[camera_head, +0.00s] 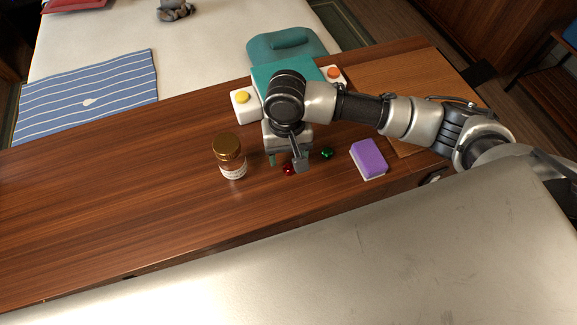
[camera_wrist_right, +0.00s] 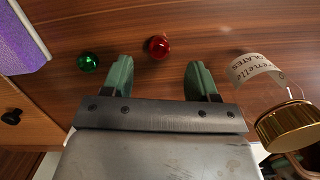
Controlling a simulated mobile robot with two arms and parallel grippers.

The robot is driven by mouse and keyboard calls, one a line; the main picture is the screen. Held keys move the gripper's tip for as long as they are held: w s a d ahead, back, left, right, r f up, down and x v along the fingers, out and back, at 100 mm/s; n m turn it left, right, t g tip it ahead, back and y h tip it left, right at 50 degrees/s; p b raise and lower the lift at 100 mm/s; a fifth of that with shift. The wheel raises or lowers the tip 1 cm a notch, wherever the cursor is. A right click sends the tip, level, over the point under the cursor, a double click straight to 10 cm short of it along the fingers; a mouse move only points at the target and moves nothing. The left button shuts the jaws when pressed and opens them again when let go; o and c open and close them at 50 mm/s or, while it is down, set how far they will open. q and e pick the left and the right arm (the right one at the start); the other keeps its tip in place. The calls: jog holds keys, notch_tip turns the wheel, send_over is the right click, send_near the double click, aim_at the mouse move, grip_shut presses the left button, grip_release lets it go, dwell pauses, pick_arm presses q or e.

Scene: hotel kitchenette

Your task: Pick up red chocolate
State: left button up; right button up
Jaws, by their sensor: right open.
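The red chocolate (camera_head: 289,169) is a small shiny red ball on the wooden counter, partly hidden by my gripper in the head view. In the right wrist view the red chocolate (camera_wrist_right: 157,46) lies ahead of and between the two green fingertips, apart from both. My right gripper (camera_head: 287,162) points down over the counter right at the red chocolate. In the right wrist view my right gripper (camera_wrist_right: 158,78) is open and empty. A green chocolate (camera_head: 327,153) lies to the right of it; it also shows in the wrist view (camera_wrist_right: 88,63). My left gripper is not in view.
A jar with a gold lid (camera_head: 229,158) stands close left of the gripper. A purple and white sponge (camera_head: 369,159) lies to the right. White blocks with a yellow button (camera_head: 243,104) and an orange button (camera_head: 333,75) sit behind. The counter's left side is clear.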

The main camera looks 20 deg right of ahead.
aim_at(289, 167)
notch_tip(289, 167, down, 5)
jog(key=shift+s+r, duration=0.1)
jog(key=shift+s, duration=0.05)
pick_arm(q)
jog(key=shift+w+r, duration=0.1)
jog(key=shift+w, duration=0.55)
pick_arm(e)
jog(key=c, duration=1)
